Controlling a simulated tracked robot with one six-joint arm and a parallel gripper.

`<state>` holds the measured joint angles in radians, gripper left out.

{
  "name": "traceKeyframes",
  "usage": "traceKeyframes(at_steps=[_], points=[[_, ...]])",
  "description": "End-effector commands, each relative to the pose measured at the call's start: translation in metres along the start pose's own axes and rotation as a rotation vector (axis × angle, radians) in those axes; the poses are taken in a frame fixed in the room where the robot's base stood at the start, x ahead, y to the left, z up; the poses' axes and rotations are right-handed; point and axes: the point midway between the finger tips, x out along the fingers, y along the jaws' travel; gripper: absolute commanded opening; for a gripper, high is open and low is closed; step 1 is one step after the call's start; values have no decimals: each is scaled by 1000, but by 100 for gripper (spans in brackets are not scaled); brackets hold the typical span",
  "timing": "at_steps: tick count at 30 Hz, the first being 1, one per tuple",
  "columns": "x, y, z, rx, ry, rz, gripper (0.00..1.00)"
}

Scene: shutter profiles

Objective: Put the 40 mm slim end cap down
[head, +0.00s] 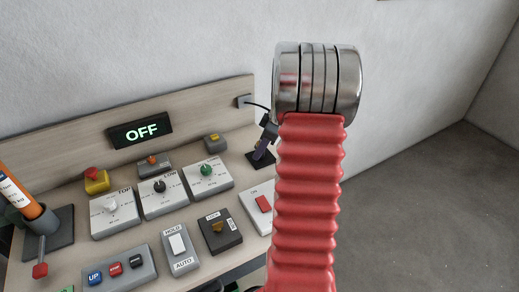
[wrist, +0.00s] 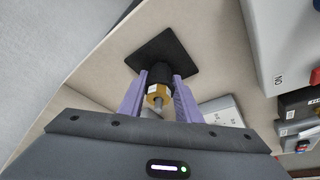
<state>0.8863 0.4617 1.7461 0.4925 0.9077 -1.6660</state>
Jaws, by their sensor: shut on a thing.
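My gripper (wrist: 159,78) has two purple fingers, shut on a short brass-coloured round piece with a white label and a grey tip, which I take to be the 40 mm slim end cap (wrist: 158,92). A black square plate (wrist: 163,45) lies on the wooden bench top just beyond the fingertips. A dark part between the fingers joins the view of the piece and the plate; I cannot tell whether they touch.
An OFF display (head: 141,131) hangs on the back board. An orange cylinder (head: 18,190) stands at left.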

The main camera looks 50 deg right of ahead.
Motion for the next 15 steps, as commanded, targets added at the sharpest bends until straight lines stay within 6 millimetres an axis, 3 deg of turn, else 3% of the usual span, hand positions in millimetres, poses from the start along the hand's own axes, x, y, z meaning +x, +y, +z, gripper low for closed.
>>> traceKeyframes(at_steps=[8,9,15], points=[[1,0,1,0,0,0,9],[1,0,1,0,0,0,32],[1,0,1,0,0,0,46]])
